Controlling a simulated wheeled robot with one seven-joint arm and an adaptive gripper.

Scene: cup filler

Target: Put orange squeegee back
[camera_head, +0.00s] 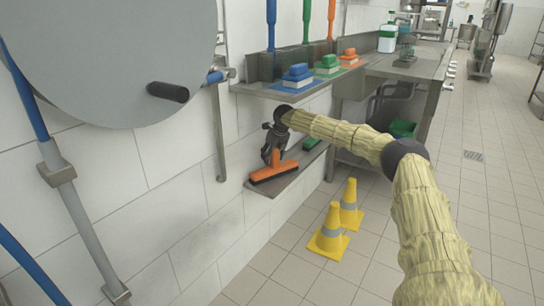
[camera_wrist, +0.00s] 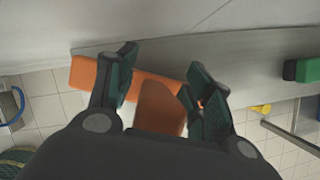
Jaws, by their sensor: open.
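The orange squeegee (camera_head: 273,171) rests on the low metal shelf (camera_head: 290,180) by the white wall, its wide head along the shelf. In the wrist view the orange squeegee (camera_wrist: 160,106) shows its broad head behind my fingers and a short orange part between them. My gripper (camera_head: 272,158) is directly above the squeegee, pointing down. In the wrist view my gripper (camera_wrist: 162,90) has its two dark fingers spread on either side of the orange part, with gaps visible. Whether a finger touches it I cannot tell.
A green tool (camera_head: 312,143) lies further along the low shelf; it also shows in the wrist view (camera_wrist: 303,71). An upper shelf (camera_head: 260,90) holds blue, green and orange brushes. Two yellow cones (camera_head: 329,236) stand on the floor nearby. A big grey drum (camera_head: 110,55) is at left.

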